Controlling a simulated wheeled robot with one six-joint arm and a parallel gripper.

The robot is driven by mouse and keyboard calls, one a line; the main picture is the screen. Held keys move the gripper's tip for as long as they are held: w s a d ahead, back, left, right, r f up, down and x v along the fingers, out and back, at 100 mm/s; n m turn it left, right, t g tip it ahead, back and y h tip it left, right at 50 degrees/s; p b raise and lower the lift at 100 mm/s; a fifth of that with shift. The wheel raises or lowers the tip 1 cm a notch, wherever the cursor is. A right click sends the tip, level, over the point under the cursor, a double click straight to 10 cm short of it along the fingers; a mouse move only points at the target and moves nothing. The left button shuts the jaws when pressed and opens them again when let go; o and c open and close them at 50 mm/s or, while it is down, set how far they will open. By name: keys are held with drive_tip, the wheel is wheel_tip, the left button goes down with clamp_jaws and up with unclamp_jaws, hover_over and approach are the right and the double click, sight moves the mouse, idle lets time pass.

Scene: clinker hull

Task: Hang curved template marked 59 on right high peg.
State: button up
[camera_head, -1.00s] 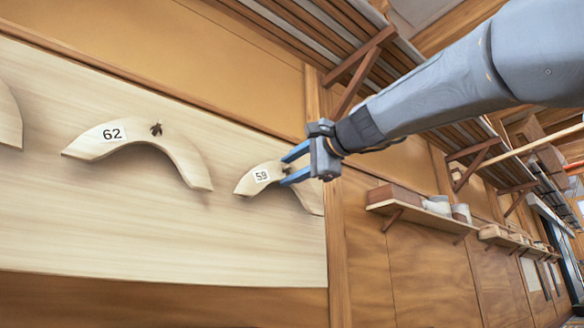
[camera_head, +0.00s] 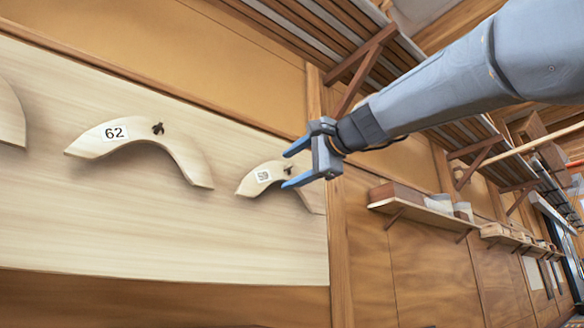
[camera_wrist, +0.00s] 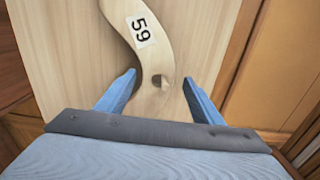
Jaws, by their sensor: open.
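The curved template marked 59 (camera_head: 257,178) hangs against the pale board at its right end, with a dark peg showing near its top. In the wrist view the template (camera_wrist: 145,45) runs down between the fingers, with a dark hole or peg near its lower visible part. My gripper (camera_head: 290,168) is open and empty, just in front of and right of the template; its blue fingers show spread either side of the template in the wrist view (camera_wrist: 158,98). The template's right part is partly behind the gripper in the head view.
A curved template marked 62 (camera_head: 140,138) hangs on the same pale board (camera_head: 150,235) to the left. Part of another template (camera_head: 8,112) shows at the left edge. A slatted rack (camera_head: 320,30) juts out above. A small shelf (camera_head: 425,212) with boxes is at right.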

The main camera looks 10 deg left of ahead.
drive_tip(key=b+v, duration=0.4)
drive_tip(key=v, duration=0.4)
